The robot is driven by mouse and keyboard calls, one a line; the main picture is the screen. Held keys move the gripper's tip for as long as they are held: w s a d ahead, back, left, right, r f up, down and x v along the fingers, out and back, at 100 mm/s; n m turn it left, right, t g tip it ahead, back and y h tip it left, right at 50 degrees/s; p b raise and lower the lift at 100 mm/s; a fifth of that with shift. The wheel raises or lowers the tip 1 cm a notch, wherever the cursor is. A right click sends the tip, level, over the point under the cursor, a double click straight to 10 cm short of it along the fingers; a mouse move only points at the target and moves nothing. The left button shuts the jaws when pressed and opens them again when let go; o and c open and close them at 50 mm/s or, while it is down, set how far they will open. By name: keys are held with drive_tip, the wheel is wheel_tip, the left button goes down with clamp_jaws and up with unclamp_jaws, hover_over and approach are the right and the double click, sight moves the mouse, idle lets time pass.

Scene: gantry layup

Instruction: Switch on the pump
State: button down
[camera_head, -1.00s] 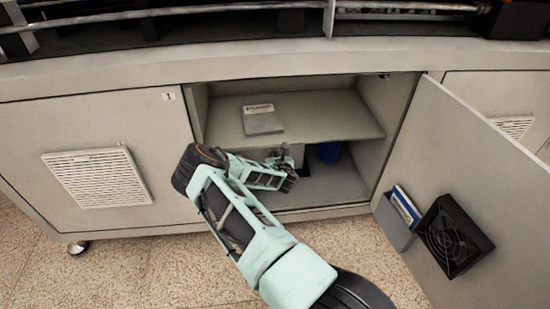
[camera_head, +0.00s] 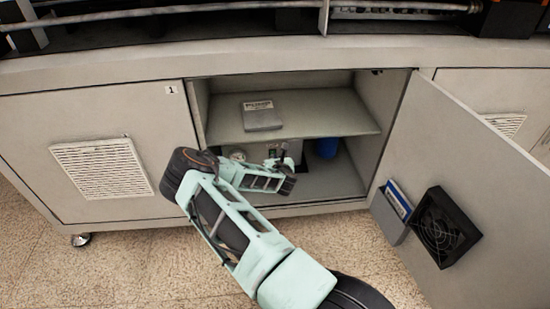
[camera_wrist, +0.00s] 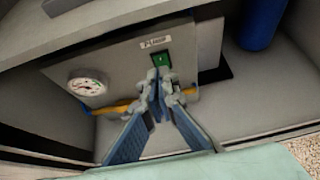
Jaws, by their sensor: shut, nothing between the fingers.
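The pump unit is a grey box (camera_wrist: 118,72) on the cabinet floor, with a round white gauge (camera_wrist: 87,86) on its left and a "PUMP" label. A green switch (camera_wrist: 160,59) sits just below the label. In the wrist view my gripper (camera_wrist: 158,80) is shut and empty, its fingertips just below the switch in the picture; I cannot tell whether they touch it. In the head view my arm reaches into the open cabinet below the shelf, and my gripper (camera_head: 286,160) is in front of the pump box, hiding part of it.
A shelf (camera_head: 330,120) above carries a grey labelled box (camera_head: 262,115). A blue cylinder (camera_head: 327,147) stands right of the pump. The open door (camera_head: 450,140) at right bears a black fan (camera_head: 446,227) and a document pocket (camera_head: 392,213). An orange pipe (camera_wrist: 118,108) runs along the pump's lower edge.

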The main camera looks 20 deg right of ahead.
drive_tip(key=r+p+v, duration=0.1)
drive_tip(key=v, duration=0.6)
drive_tip(key=shift+w+p, duration=0.35)
drive_tip(key=shift+p, duration=0.05)
drive_tip(key=shift+d, duration=0.1)
